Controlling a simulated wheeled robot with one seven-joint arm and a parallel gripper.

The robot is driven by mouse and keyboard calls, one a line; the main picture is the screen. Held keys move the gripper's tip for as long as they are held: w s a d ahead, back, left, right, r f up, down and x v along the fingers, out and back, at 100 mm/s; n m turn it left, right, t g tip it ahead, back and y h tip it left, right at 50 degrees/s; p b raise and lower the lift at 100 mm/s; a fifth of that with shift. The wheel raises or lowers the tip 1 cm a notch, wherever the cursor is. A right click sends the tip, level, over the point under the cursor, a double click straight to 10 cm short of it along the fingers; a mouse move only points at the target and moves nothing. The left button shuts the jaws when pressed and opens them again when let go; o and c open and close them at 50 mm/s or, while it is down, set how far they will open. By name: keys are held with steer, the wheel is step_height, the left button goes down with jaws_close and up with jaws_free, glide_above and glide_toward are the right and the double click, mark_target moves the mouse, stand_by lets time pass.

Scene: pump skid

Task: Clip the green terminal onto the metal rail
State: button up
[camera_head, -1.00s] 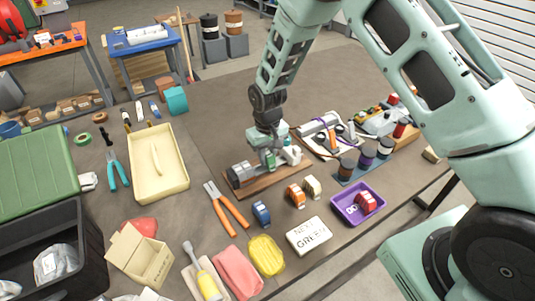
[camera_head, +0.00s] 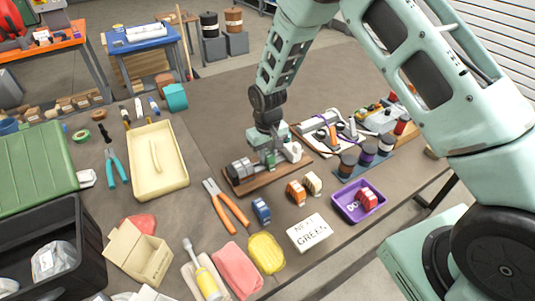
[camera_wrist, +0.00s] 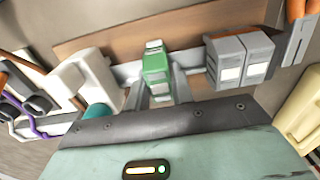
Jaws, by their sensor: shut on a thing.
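The green terminal (camera_wrist: 155,66) is upright between the fingers of my gripper (camera_wrist: 160,92) in the wrist view. My gripper is shut on it. The terminal is over the metal rail (camera_wrist: 190,59), between a white end piece (camera_wrist: 86,76) on the left and grey terminals (camera_wrist: 240,58) on the right, with gaps on both sides. I cannot tell whether its foot touches the rail. In the head view my gripper (camera_head: 268,152) is low over the wooden board (camera_head: 268,182), and the green terminal (camera_head: 270,160) is partly hidden.
Orange-handled pliers (camera_head: 226,204), a blue block (camera_head: 261,210), an orange block (camera_head: 296,192) and a "NEXT: GREEN" card (camera_head: 309,234) lie in front of the board. A purple tray (camera_head: 345,212) holds a red block. Spools (camera_head: 347,166) and wiring stand to the right.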

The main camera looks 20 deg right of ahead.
mark_target(267, 153)
stand_by(0.3)
steer(key=o, duration=1.1)
steer(key=shift+c, duration=0.2)
step_height(267, 153, up, 18)
steer(key=b, duration=0.2)
steer(key=shift+f, duration=0.25)
steer(key=s+a+r+n, duration=0.1)
steer(key=s+a+r, duration=0.1)
steer(key=s+a, duration=0.35)
steer(key=s+a+r+n, duration=0.2)
steer(key=s, duration=0.7)
steer(key=s+d+n, duration=0.1)
steer(key=s+n, duration=0.1)
steer(key=s, duration=1.5)
steer(key=shift+s+d+f+n+y, duration=0.15)
steer(key=shift+s+f+n+y, duration=0.15)
